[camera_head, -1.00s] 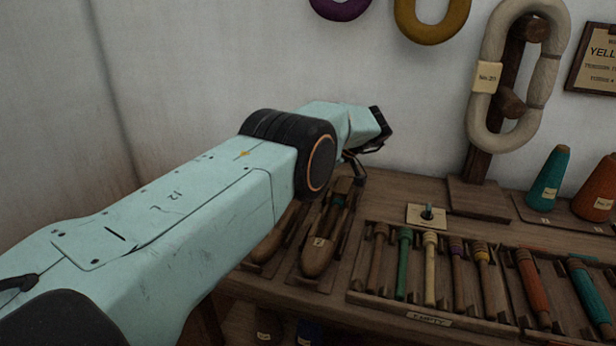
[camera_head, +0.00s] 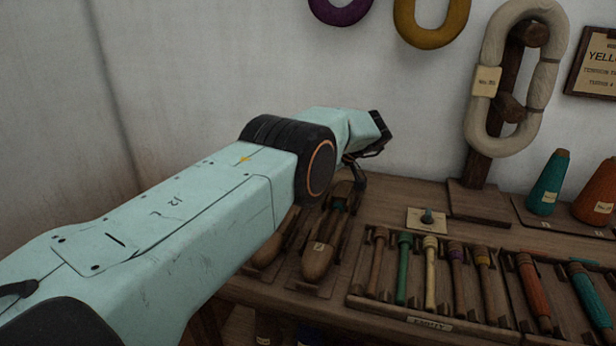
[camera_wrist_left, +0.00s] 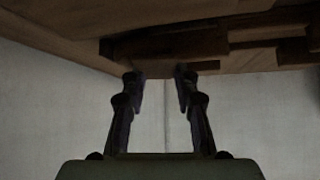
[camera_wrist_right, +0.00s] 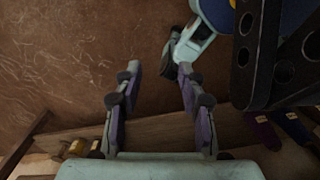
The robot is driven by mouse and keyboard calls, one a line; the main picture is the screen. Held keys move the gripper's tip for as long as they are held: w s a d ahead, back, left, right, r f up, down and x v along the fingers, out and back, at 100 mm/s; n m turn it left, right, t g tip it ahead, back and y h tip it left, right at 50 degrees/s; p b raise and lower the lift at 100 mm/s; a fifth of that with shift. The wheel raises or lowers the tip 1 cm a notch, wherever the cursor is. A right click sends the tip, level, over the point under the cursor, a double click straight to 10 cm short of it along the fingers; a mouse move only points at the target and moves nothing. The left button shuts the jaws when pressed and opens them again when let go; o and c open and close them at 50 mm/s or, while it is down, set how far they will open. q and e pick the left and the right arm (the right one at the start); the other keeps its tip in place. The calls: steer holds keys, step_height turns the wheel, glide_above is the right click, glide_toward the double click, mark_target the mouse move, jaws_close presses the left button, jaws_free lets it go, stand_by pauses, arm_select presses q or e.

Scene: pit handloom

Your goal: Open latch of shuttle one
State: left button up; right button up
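Two wooden boat shuttles lie side by side on the left of the bench. The right shuttle (camera_head: 318,256) has a small paper label and some green inside. The left shuttle (camera_head: 268,252) is partly covered by my arm. I cannot read which is shuttle one, and no latch can be made out. My left gripper (camera_head: 358,174) is just above the far end of the right shuttle, seen from the side. In the left wrist view its fingers (camera_wrist_left: 160,80) are apart with nothing between them. In the right wrist view my right gripper (camera_wrist_right: 157,72) is open and empty.
A tray of coloured bobbins (camera_head: 430,324) lies right of the shuttles. A wooden stand (camera_head: 480,200) holds a pale skein. Cones (camera_head: 547,184) stand at the right. The wall is close behind.

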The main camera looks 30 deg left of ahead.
arm_select(q)
steer(key=shift+v, duration=4.05)
